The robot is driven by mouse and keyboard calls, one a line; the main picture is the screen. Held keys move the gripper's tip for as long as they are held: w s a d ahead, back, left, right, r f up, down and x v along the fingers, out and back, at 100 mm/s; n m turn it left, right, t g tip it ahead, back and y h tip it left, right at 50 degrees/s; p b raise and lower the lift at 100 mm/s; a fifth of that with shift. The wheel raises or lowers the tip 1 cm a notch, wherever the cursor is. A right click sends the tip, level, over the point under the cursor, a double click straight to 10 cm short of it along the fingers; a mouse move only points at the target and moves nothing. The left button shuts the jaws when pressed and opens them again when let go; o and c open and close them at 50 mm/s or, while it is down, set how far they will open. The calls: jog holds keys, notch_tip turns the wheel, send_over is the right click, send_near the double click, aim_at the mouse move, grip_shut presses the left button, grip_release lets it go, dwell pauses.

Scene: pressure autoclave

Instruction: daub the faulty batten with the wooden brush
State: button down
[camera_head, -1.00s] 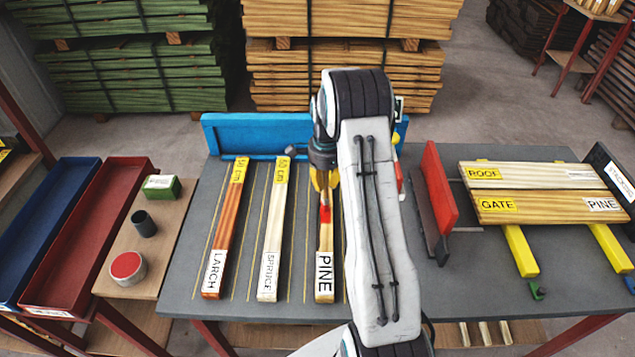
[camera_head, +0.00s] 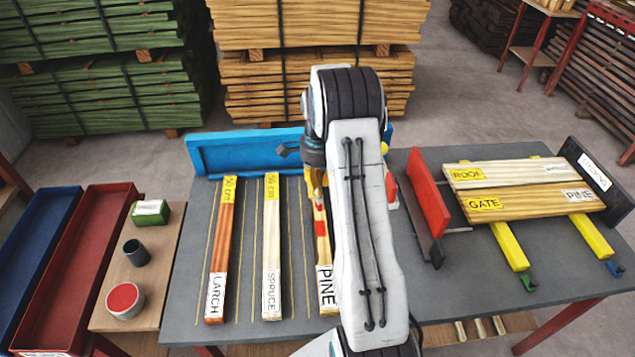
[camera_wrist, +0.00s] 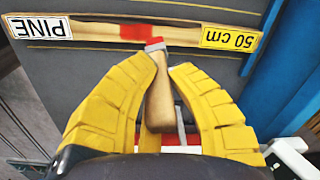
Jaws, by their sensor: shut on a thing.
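The pine batten (camera_head: 326,256) lies at the right of three battens on the grey bench, its far end hidden by my arm. A red daub (camera_head: 320,229) marks its middle; the daub also shows in the wrist view (camera_wrist: 134,32). My gripper (camera_wrist: 163,66) has yellow fingers shut on the wooden brush (camera_wrist: 160,100), whose red tip points at the batten beside the daub. I cannot tell whether the tip touches the wood. In the head view my gripper (camera_head: 315,178) is over the batten's far half. The larch batten (camera_head: 224,235) and spruce batten (camera_head: 272,240) lie to its left.
A red paint pot (camera_head: 124,300), dark cup (camera_head: 136,252) and green box (camera_head: 150,212) stand on a side shelf. Red (camera_head: 78,270) and blue (camera_head: 28,245) trays are farther left. A red upright plate (camera_head: 428,205) and labelled boards (camera_head: 520,205) are right of my arm.

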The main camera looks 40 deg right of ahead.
aim_at(318, 171)
jog(key=shift+r+p, duration=0.75)
jog(key=shift+r, duration=0.9)
